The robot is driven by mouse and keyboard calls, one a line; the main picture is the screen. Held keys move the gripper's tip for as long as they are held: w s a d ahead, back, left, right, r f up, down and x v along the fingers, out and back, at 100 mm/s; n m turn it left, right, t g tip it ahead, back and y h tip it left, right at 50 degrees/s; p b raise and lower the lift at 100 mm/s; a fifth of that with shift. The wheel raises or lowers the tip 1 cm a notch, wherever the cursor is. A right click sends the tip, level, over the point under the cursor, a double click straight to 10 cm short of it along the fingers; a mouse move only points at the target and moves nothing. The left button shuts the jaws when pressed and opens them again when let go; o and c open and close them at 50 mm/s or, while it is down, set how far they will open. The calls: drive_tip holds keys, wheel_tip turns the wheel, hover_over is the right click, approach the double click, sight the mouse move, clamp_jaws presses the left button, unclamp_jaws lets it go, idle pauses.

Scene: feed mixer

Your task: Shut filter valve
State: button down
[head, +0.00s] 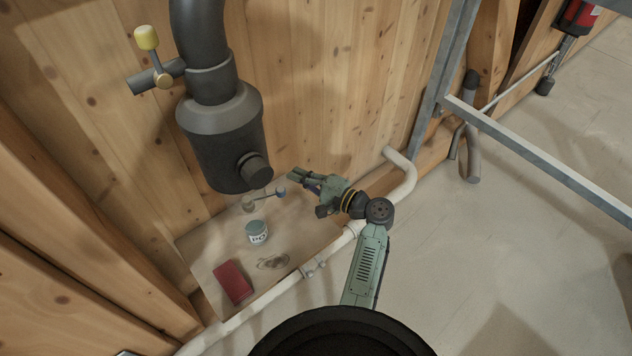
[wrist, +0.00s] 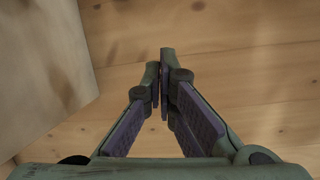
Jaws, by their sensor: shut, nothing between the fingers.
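A dark grey filter housing (head: 222,140) hangs on the wooden wall below a thick pipe. A second valve with a yellow knob (head: 147,38) is on a side pipe at upper left. I cannot tell which of them the task names.
A low board (head: 200,250) below the filter holds a grey tin (head: 257,232) and a red book-like object (head: 233,282). A pale pipe (head: 400,180) runs along the wall's foot. A metal frame (head: 540,155) stands at right. Open floor lies at lower right.

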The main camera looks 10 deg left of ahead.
drive_tip(key=shift+s+r+p, duration=0.2)
drive_tip(key=shift+s+p, duration=0.15)
drive_tip(key=shift+s, duration=0.65)
drive_tip(key=shift+s+r+p, duration=0.2)
drive_tip(key=shift+s+p, duration=0.1)
drive_tip(key=shift+s, duration=0.65)
drive_tip(key=shift+d, duration=0.1)
